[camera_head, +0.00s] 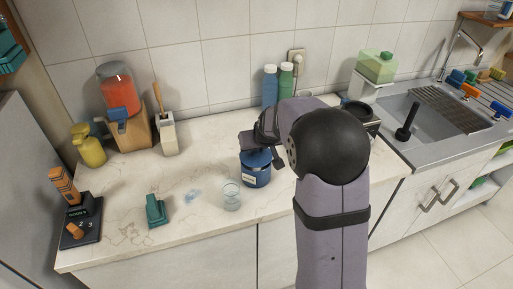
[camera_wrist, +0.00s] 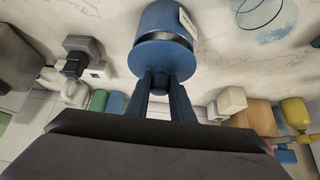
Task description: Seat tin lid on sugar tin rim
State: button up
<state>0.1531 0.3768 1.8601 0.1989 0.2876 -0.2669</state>
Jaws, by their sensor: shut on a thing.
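The blue sugar tin (camera_head: 256,176), with a pale label, stands upright on the counter. It also shows in the wrist view (camera_wrist: 158,18). The round blue tin lid (camera_wrist: 161,58) is over the tin's mouth, with a grey rim band visible between lid and tin on the near side. I cannot tell whether the lid touches the rim all round. My gripper (camera_wrist: 160,82) is shut on the lid's knob, its two fingers on either side. In the head view my gripper (camera_head: 256,144) is above the tin, and my arm partly hides the lid.
A clear glass (camera_head: 231,195) stands close to the tin's front left. A teal object (camera_head: 156,211) is further left. Blue and green bottles (camera_head: 270,85) stand behind, near the wall. The counter's left middle is mostly clear; the sink (camera_head: 430,108) is at right.

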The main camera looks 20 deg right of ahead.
jog(key=shift+f+b, duration=1.2)
dwell(0.5)
jog(key=o, duration=0.9)
jog(key=shift+r, duration=0.1)
jog(key=shift+b+v, duration=0.95)
jog(key=shift+v, duration=2.7)
